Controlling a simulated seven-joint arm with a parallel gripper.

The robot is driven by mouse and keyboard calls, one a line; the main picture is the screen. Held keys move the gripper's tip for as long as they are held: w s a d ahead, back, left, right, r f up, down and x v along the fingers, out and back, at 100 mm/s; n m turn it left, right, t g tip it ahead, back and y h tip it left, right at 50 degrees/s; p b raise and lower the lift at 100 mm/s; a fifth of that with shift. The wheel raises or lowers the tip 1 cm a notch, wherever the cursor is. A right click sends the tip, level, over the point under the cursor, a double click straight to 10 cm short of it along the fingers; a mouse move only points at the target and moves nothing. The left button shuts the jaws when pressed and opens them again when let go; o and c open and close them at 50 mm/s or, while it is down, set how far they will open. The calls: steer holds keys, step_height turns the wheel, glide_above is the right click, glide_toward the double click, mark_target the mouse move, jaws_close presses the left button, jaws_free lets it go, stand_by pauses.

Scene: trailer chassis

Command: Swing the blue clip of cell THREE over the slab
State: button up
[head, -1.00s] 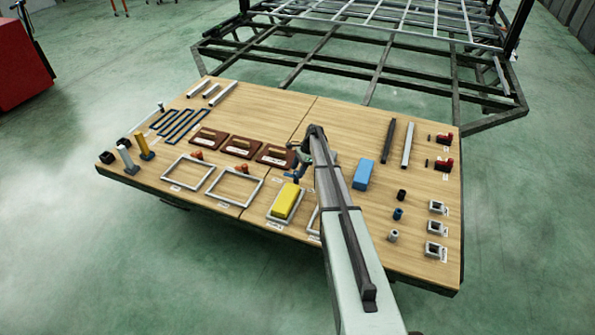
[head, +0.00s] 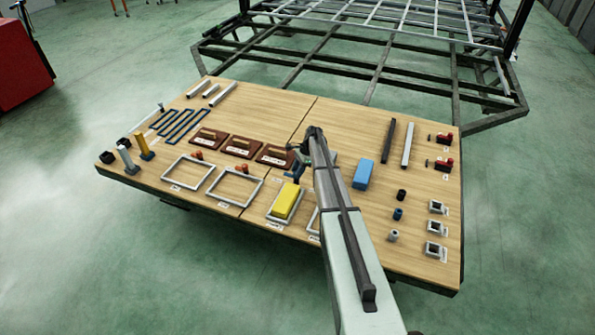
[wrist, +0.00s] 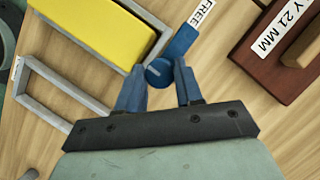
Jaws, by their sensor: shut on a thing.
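The blue clip (wrist: 180,42) shows in the wrist view with a round blue pivot (wrist: 158,72). Its arm points away from the yellow slab (wrist: 105,28), toward a partly cut-off label (wrist: 202,12) ending in "REE". The slab lies inside a grey frame (wrist: 158,48); both also show in the head view, the slab (head: 287,200) and frame (head: 271,217). My gripper (wrist: 160,75) is shut on the clip at its pivot end, beside the frame's corner. The fingertips partly hide the grip. In the head view my arm hides much of this spot.
An empty grey frame (wrist: 25,85) lies beside the slab's frame. Brown blocks with labels (head: 275,156) stand behind cell three. A blue slab (head: 362,174) lies right of my arm. Small sockets and red clamps (head: 443,164) line the right edge.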

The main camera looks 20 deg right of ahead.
steer(key=shift+w+n, duration=0.1)
steer(key=shift+n, duration=0.2)
steer(key=n+g, duration=0.1)
steer(key=n, duration=0.2)
steer(key=shift+w+n+g, duration=0.15)
steer(key=shift+n+g, duration=0.15)
steer(key=n+g+h, duration=0.1)
steer(key=n, duration=0.3)
steer(key=shift+a+n, duration=0.1)
steer(key=shift+n, duration=0.2)
steer(key=n, duration=0.2)
steer(key=n+g+h, duration=0.1)
steer(key=n, duration=0.1)
steer(key=shift+w+a+n+h, duration=0.1)
steer(key=shift+n+h, duration=0.2)
steer(key=shift+a+n+g+h, duration=0.15)
steer(key=shift+n+h, duration=0.3)
steer(key=shift+n, duration=0.65)
steer(key=shift+d+n+g+h, duration=0.1)
steer(key=shift+n+g+h, duration=0.25)
steer(key=shift+n, duration=0.75)
steer(key=o, duration=1)
